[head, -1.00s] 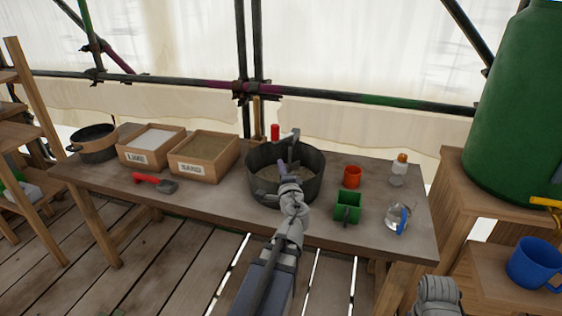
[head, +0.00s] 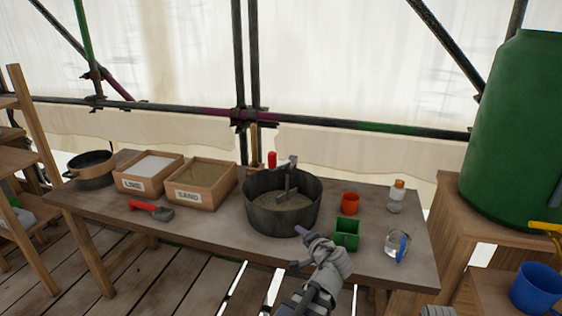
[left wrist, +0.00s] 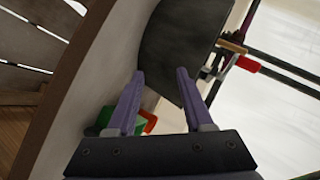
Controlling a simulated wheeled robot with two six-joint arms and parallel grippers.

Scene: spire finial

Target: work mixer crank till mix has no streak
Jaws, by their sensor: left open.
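The mixer is a dark grey round tub (head: 283,215) on the table, also in the left wrist view (left wrist: 180,50). A grey crank arm and paddle rise from it, with a red crank handle (head: 272,160) upright at the far side; the handle also shows in the left wrist view (left wrist: 246,64). The grey-brown mix (head: 275,201) shows inside, too small to tell streaks. My left gripper (head: 298,248) is open and empty on the near right side of the tub, away from the handle. Its purple fingers (left wrist: 160,73) point toward the tub wall.
The table (head: 235,226) also holds a green scoop (head: 346,234), an orange cup (head: 350,203), a glass jug (head: 397,245), a bottle (head: 396,197), a red-handled tool (head: 150,209), LIME (head: 143,186) and SAND (head: 187,196) boxes and a pot (head: 91,172).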

